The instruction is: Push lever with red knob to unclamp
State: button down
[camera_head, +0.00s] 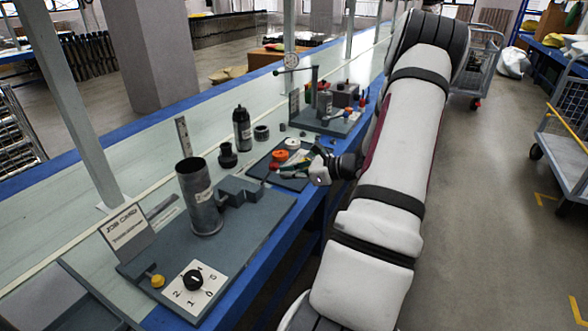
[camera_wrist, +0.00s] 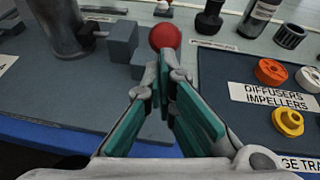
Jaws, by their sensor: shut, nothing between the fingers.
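The red knob (camera_wrist: 165,37) shows in the wrist view just beyond my fingertips. Its lever shaft is hidden behind my fingers. My gripper (camera_wrist: 164,66) is shut and empty, its two green-padded fingers meeting at the tips just below the knob in the picture. I cannot tell whether they touch it. Grey blocks (camera_wrist: 121,42) stand left of the knob, and the grey cylinder (camera_wrist: 60,25) stands farther left.
A dark tray labelled diffusers and impellers (camera_wrist: 225,75) holds orange, white and yellow rings right of my gripper. A black bottle (camera_head: 242,130) stands behind. A dial plate (camera_head: 205,301) and a sign (camera_head: 125,229) are at the near left.

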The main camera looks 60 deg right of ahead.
jog(key=w+r+g+p, duration=0.1)
jog(key=p, duration=0.1)
jog(key=w+r+g+p, duration=0.2)
jog(key=p, duration=0.1)
jog(key=w+r+g+p, duration=0.1)
jog(key=w+g+p, duration=0.1)
jog(key=p, duration=0.1)
jog(key=shift+a+r+h, duration=0.15)
jog(key=shift+a+h, duration=0.15)
jog(key=shift+w+g+p, duration=0.35)
jog(key=shift+g+p, duration=0.05)
jog(key=shift+p, duration=0.15)
jog(key=shift+w+a+r, duration=0.1)
jog(key=shift+w+r, duration=0.1)
jog(key=shift+w, duration=0.95)
jog(key=shift+w+r, duration=0.15)
jog(key=shift+w, duration=0.95)
jog(key=p+v, duration=0.2)
jog(key=v, duration=1.1)
jog(key=shift+w+r, duration=0.2)
jog(key=shift+r, duration=0.05)
